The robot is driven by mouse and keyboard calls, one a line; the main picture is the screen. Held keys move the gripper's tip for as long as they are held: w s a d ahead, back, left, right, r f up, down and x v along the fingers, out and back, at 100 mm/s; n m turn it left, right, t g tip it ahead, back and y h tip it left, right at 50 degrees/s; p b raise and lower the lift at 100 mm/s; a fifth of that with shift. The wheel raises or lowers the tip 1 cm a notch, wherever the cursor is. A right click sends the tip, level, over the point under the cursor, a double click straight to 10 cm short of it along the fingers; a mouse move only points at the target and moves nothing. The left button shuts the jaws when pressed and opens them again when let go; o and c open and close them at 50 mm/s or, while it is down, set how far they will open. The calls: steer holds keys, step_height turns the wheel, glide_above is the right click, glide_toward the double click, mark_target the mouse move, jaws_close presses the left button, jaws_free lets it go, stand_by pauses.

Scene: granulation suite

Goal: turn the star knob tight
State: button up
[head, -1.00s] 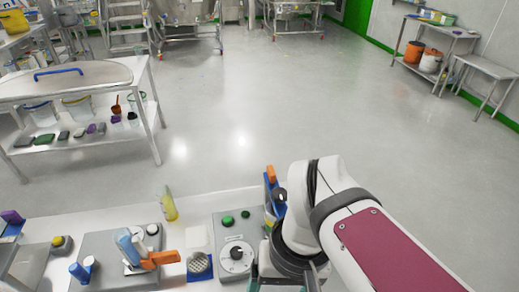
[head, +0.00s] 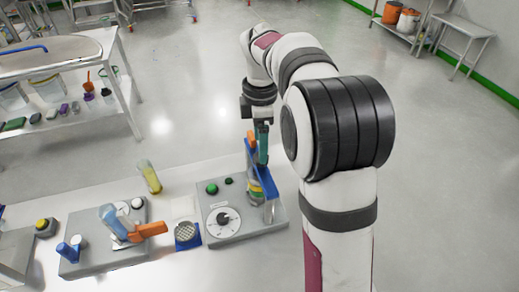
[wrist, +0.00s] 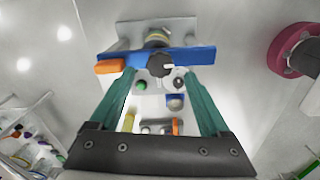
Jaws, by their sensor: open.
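The black star knob (wrist: 160,66) sits on a blue bar (wrist: 190,56) in the wrist view, with a small pale pointer at its right. My gripper (wrist: 160,77) has two teal fingers spread wide, one either side of the knob in the picture. It is open, with nothing between the fingertips that I can see held. In the head view my gripper (head: 262,145) points down over the blue upright frame (head: 270,208) at the right end of the bench. The knob is hidden there behind my fingers and the frame.
An orange block (wrist: 108,66) is at the bar's left end. A grey box with a dial (head: 222,221) and green button stands left of the frame. Further left are a yellow bottle (head: 149,176) and an orange-handled device (head: 150,230).

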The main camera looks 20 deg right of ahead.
mark_target(256, 156)
steer(key=shift+f, duration=1.95)
jaws_close()
